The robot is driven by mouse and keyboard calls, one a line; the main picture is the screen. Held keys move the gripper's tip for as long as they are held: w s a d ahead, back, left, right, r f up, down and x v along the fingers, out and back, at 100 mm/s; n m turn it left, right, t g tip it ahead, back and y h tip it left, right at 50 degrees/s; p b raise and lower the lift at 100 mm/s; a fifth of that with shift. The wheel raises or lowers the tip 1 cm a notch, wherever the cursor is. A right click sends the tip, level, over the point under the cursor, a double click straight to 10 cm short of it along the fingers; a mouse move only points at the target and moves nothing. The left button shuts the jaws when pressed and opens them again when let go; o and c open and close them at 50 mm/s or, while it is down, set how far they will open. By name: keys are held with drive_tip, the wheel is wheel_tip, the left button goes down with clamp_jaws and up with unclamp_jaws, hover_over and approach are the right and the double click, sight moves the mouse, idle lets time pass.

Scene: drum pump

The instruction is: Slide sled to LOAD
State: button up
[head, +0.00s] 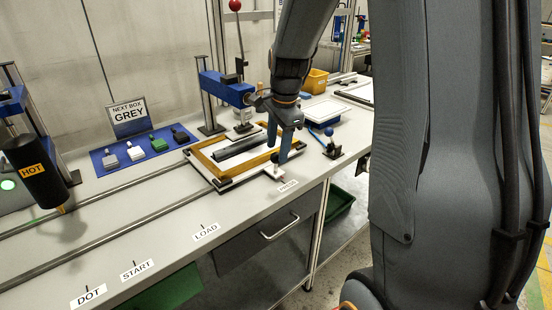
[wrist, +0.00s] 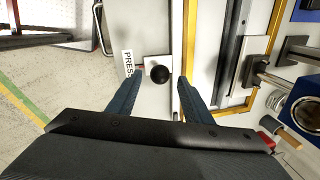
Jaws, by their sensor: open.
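The sled is a pale plate with a yellow frame (head: 207,162) and a dark bar across it. It sits on two rails at the PRESS label (head: 287,187), right of the LOAD label (head: 206,232). A dark ball knob (wrist: 159,74) stands on a small white tab at the sled's front edge, beside the PRESS label in the wrist view. My gripper (head: 279,146) is open over this front edge. In the wrist view its two fingers lie on either side of the knob, with gaps showing. I cannot tell whether the fingertips reach down to knob height.
The rails (head: 95,218) run clear leftward past LOAD, START and DOT. A black HOT cylinder (head: 36,170) hangs over their left end. A blue press (head: 223,88) with a red-balled lever stands behind the sled. A blue mat (head: 110,169) with several small blocks lies behind the rails.

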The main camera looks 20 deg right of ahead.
sight(276, 154)
drive_tip(key=shift+w+a+f, duration=0.1)
drive_tip(key=shift+w+f, duration=0.1)
drive_tip(key=shift+f, duration=1)
drive_tip(key=shift+w+f, duration=0.2)
drive_tip(key=shift+f, duration=0.95)
clamp_jaws()
